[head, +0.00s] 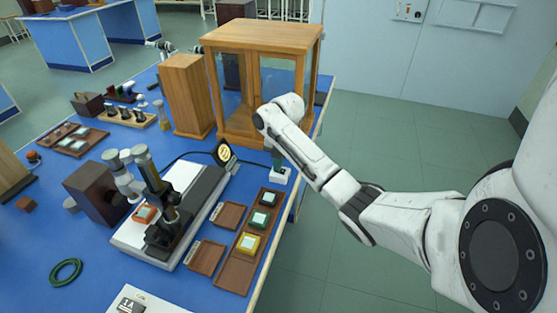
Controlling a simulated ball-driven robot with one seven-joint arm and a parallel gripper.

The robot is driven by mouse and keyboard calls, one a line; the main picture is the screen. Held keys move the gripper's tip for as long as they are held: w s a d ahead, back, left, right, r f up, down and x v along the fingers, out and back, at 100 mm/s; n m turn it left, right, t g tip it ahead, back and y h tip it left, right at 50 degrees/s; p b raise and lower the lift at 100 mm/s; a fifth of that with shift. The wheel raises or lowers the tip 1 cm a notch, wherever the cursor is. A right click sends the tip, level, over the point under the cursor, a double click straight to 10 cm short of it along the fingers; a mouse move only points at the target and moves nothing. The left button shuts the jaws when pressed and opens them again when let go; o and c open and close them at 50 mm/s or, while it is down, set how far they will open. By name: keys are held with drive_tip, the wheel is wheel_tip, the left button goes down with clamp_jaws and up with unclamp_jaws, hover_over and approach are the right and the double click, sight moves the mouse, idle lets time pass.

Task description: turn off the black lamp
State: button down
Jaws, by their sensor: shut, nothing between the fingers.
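The black lamp (222,152) stands at the back end of the spectrometer bench, and its round face glows yellow. A dark cable runs from near it toward a small white box (281,177) by the table's right edge. My gripper (277,164) points down at this white box, right over or touching its top; I cannot tell which. The fingers are shut and empty. The top of the box is partly hidden by the fingers.
A wooden glass-fronted cabinet (262,36) stands close behind my gripper. A tray with coloured square samples (238,272) lies in front of the box. A microscope-like instrument (160,200) stands to the left. The floor (400,140) at right is clear.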

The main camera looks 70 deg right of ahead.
drive_tip(key=shift+w+a+f, duration=0.1)
drive_tip(key=shift+w+f, duration=0.05)
drive_tip(key=shift+f, duration=0.3)
drive_tip(key=shift+s+a, duration=0.1)
drive_tip(key=shift+s, duration=0.1)
drive_tip(key=shift+s+p, duration=0.55)
drive_tip(key=shift+s, duration=0.25)
